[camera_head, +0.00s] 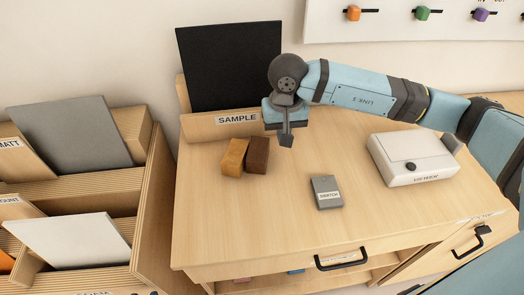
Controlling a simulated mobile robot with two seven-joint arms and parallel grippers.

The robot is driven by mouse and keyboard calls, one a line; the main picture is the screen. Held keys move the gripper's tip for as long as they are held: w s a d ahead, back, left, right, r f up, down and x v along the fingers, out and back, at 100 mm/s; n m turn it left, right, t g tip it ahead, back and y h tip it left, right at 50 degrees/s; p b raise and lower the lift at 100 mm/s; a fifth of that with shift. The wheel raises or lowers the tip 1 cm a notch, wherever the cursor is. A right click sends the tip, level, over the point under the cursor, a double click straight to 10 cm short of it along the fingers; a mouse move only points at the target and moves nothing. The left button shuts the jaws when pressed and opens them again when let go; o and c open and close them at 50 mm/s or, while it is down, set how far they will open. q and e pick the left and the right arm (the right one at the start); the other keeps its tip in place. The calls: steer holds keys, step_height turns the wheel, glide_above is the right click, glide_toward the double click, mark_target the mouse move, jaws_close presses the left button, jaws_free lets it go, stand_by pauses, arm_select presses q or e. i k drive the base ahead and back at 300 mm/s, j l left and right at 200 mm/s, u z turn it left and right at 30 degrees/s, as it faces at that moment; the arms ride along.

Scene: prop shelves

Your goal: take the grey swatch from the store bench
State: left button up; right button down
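A small dark grey block with a white label that seems to read "SWATCH" (326,192) lies flat on the light wooden bench top (240,225), near its middle. My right gripper (286,140) hangs above the bench, behind and to the left of the grey swatch and apart from it. Its fingers look like one narrow dark piece from this angle, so I cannot tell whether they are open or shut. I see nothing held in it. My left gripper is not in view.
Light brown (234,157) and dark brown (257,155) blocks lie left of the swatch. A white box (413,157) stands to the right. A black panel (230,65) stands behind the "SAMPLE" sign (237,119). A wooden rack (150,215) with grey and white panels is at left.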

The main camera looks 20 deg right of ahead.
mark_target(328, 195)
steer(key=k, duration=1)
